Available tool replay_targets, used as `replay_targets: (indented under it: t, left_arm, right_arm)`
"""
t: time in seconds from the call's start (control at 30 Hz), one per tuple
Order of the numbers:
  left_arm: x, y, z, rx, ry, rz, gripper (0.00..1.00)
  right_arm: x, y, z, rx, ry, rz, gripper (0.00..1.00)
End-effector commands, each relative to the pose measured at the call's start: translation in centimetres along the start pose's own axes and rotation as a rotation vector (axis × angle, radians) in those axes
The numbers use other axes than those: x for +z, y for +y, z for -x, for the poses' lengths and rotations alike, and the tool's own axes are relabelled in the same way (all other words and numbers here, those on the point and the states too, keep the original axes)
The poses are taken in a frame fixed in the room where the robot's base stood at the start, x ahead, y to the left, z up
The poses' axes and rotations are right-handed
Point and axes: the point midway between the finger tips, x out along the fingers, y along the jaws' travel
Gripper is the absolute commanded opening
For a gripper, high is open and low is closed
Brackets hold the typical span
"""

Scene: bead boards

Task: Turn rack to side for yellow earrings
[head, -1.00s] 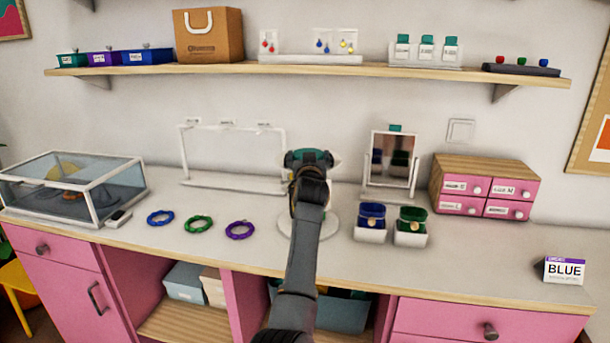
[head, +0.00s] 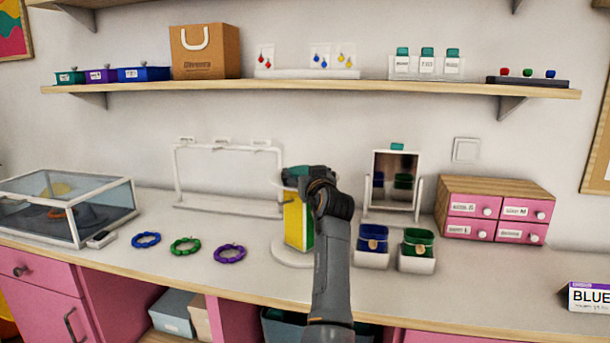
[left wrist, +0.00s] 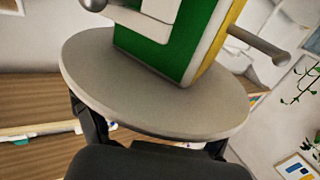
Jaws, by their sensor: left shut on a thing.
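The rack (head: 293,222) is an upright display block on a round pale base (head: 284,255). A yellow side faces front-left in the head view, with a narrow green strip at its right edge. My arm hides part of it. My left gripper (head: 301,178) is at the rack's top, shut on it. In the left wrist view, the gripper (left wrist: 150,132) has its fingers at either side of a round grey disc (left wrist: 115,85). The rack's green side (left wrist: 180,45), yellow edge and metal pegs show beyond it. The yellow earrings (head: 345,57) hang on a white card on the wall shelf. My right gripper is not in view.
Blue and red earrings are beside the yellow ones. A white frame stand (head: 228,208) is left of the rack; a mirror (head: 396,180) and two cushioned boxes are right. Three bracelets (head: 185,246) lie front-left. Pink drawers (head: 485,208) stand farther right.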

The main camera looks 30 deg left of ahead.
Motion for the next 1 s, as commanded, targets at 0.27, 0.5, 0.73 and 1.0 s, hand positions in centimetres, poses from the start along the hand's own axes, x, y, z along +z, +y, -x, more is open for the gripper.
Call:
replay_targets:
  t: [0.27, 0.5, 0.73, 1.0]
  left_arm:
    - [-0.2, 0.0, 0.0, 0.001, 0.003, -0.001, 1.00]
    - [-0.2, 0.0, 0.0, 0.000, 0.003, -0.001, 1.00]
    - [-2.7, 0.0, 0.0, 0.000, 0.006, 0.002, 1.00]
    - [-7.9, 0.0, 0.0, 0.001, 0.006, 0.000, 1.00]
  right_arm:
    - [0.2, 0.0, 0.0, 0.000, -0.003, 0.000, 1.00]
    - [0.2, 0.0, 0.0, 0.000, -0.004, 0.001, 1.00]
    - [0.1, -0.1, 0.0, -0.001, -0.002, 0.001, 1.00]
    - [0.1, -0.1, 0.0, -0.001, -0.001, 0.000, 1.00]
